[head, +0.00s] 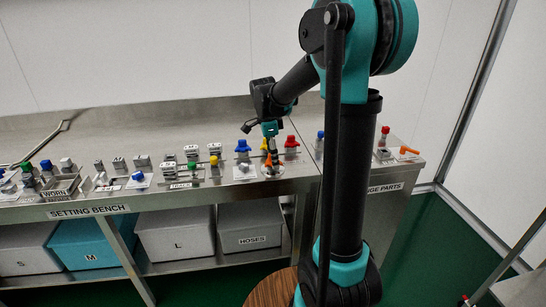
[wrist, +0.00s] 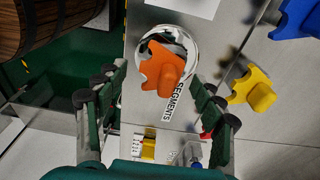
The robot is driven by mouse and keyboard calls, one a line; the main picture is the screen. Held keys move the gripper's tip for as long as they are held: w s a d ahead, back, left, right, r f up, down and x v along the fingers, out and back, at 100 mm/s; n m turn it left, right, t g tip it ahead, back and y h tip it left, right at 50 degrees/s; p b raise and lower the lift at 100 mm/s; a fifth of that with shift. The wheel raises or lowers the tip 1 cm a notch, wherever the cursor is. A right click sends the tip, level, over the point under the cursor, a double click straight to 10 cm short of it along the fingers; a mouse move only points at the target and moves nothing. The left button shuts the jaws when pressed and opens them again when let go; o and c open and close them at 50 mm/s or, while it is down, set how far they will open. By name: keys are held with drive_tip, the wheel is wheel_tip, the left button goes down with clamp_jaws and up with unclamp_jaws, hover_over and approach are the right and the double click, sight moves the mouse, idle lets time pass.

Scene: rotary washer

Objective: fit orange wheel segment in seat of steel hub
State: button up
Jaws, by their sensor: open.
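My gripper (wrist: 158,82) is open in the wrist view, with one green-padded finger on each side of the segment's lower part. I see no contact, and the height gap is unclear. I cannot pick out the steel hub with certainty among the small grey parts on the bench.
A yellow segment (wrist: 255,90) and a blue segment (wrist: 300,18) lie right of the dish. The steel setting bench (head: 120,202) carries several small parts and labelled blocks. Another orange part (head: 407,150) is on the change-parts bench. A wooden barrel (wrist: 45,20) stands beyond the bench edge.

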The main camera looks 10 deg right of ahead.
drive_tip(key=shift+r, duration=0.1)
wheel_tip(320, 180, up, 11)
drive_tip(key=a, duration=0.1)
drive_tip(key=s+d+f+n+t, duration=0.2)
drive_tip(key=s+f+n, duration=0.7)
drive_tip(key=s+f, duration=0.1)
drive_tip(key=s+d+f+n+t+y, duration=0.1)
drive_tip(key=s+d+f+n+t, duration=0.1)
drive_tip(key=s+f+n, duration=0.7)
drive_tip(key=s+d+f, duration=0.1)
drive_tip(key=s+f, duration=0.1)
drive_tip(key=s, duration=0.1)
drive_tip(key=shift+c, duration=0.5)
